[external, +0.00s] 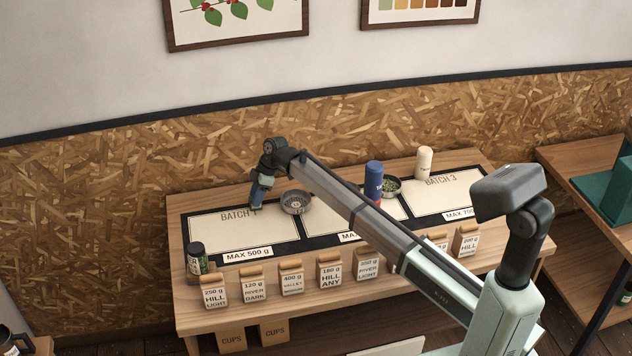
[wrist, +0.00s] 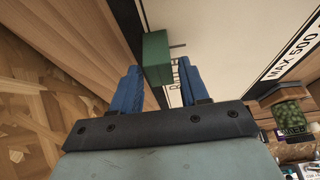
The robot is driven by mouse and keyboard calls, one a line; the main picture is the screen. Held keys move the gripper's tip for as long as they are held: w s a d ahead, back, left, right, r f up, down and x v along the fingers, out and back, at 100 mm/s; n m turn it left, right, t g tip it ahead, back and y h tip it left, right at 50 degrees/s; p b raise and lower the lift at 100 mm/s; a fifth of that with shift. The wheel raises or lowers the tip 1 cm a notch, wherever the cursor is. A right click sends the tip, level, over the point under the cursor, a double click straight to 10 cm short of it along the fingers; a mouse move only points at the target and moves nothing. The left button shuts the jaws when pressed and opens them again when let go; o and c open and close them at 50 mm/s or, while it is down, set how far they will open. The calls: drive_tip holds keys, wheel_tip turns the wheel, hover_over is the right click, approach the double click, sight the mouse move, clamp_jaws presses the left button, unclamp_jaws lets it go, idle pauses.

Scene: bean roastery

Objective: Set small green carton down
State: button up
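The small green carton (wrist: 157,58) shows in the wrist view at the tips of my gripper's two blue fingers. My gripper (wrist: 161,78) is open: the fingers stand wide apart, with a narrow gap between the carton and the right finger; the left finger looks close to it or touching. The carton is at the edge of the BATCH 1 mat. There the carton is not clearly visible, hidden by the fingers.
A metal bowl (external: 296,202) stands right of my gripper. A blue cylinder (external: 374,181) and a cream one (external: 424,162) stand farther right. A dark jar (external: 197,258) stands at the left front, beside a row of labelled bags (external: 214,291). Much of the BATCH 1 mat is bare.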

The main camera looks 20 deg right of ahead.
drive_tip(key=shift+o, duration=0.7)
drive_tip(key=shift+r, duration=0.2)
drive_tip(key=v, duration=1.2)
